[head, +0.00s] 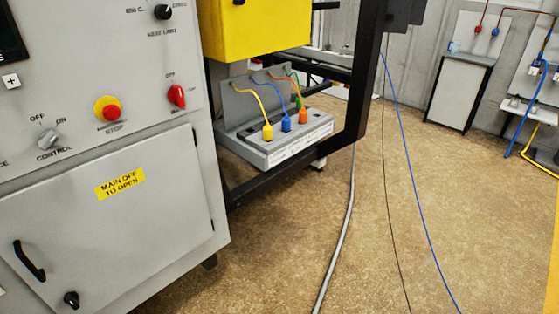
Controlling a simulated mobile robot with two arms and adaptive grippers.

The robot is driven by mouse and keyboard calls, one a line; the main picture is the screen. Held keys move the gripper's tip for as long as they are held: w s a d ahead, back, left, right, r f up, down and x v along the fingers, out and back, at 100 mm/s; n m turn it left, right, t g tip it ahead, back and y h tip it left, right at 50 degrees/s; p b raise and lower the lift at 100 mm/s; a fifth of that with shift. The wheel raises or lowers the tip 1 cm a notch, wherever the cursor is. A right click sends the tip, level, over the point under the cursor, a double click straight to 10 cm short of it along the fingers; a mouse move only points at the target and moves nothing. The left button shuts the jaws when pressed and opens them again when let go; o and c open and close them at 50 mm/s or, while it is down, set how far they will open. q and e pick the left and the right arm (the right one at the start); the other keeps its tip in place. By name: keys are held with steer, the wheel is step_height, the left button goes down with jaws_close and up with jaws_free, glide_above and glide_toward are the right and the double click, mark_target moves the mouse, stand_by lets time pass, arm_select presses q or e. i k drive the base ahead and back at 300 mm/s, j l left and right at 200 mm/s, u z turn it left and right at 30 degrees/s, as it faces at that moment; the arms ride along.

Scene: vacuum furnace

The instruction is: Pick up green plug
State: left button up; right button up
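The green plug (298,102) stands in a grey connector block (262,150) on the low shelf of a black frame. It is small in the head view, with a green cable rising from it, and sits behind the orange plug, which partly hides it. A yellow plug (267,131), a blue plug (287,124) and an orange plug (304,115) stand in the same block, each with a cable of its own colour. Neither of my grippers shows in the head view.
A grey control cabinet (115,215) with a red stop button (107,108) fills the left. A yellow box (255,28) hangs above the plugs. The black frame post (362,70) stands right of the block.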

mark_target(299, 106)
steer(key=i+l, duration=0.45)
steer(key=l, duration=0.25)
steer(key=i+l, duration=0.55)
steer(key=i, duration=0.1)
